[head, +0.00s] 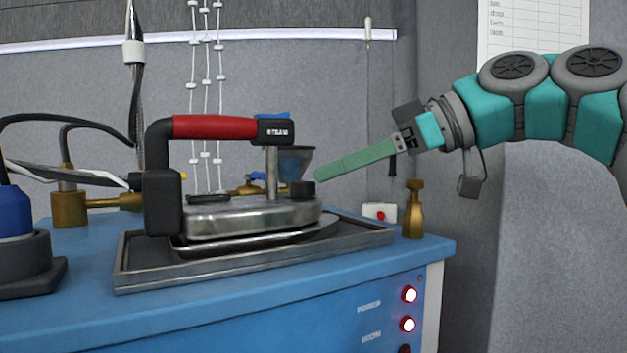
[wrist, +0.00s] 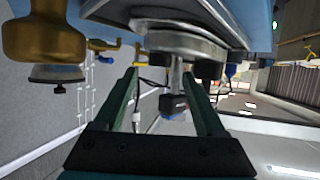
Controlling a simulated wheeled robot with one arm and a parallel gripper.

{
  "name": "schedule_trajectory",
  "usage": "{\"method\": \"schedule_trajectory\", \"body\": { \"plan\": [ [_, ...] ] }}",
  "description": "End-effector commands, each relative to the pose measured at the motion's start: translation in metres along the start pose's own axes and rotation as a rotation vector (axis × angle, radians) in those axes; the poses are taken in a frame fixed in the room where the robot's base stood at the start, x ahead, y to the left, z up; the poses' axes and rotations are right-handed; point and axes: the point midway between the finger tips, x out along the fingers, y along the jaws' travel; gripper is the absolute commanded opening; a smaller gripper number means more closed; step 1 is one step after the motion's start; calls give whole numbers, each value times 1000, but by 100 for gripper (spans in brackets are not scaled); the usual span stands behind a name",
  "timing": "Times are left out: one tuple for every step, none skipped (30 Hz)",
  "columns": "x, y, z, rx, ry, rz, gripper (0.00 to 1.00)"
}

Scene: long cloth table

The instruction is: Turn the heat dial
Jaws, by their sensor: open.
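The steam iron (head: 250,215) has a red handle and a metal body and rests on a dark tray. A small black knob, which looks like the heat dial (head: 301,188), sits on its right end beside a metal post. My gripper (head: 319,175) comes in from the right, its long green fingers sloping down to just above and right of that knob. In the wrist view my gripper (wrist: 161,74) is open with nothing held. The iron (wrist: 185,42) appears upside down there, with dark parts and the post around the fingertips. I cannot tell whether they touch the knob.
The dark tray (head: 130,280) lies on a blue cabinet (head: 240,315) with lit red buttons. A brass bottle-shaped fitting (head: 413,210) stands at its right corner, below my arm. A blue-and-grey item (head: 25,245) stands at the left, with cables behind.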

Motion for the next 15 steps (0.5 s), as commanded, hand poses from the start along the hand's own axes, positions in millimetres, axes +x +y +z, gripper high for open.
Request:
{"method": "schedule_trajectory", "body": {
  "plan": [
    [7,-1,0,1,-3,-3,73],
    [10,0,0,1,-2,-1,73],
    [15,0,0,1,-2,0,73],
    [18,0,0,1,-3,0,73],
    [21,0,0,1,-4,-1,73],
    [26,0,0,2,-4,-2,73],
    [29,0,0,2,-3,-1,73],
    [31,0,0,2,-2,-1,73],
    [34,0,0,1,-1,0,73],
    [36,0,0,1,-1,1,73],
    [37,0,0,0,-1,1,73],
    [39,0,0,0,-1,1,73],
    [40,0,0,0,-1,1,73],
    [41,0,0,0,-1,1,73],
    [41,0,0,0,0,1,73]
  ]
}}
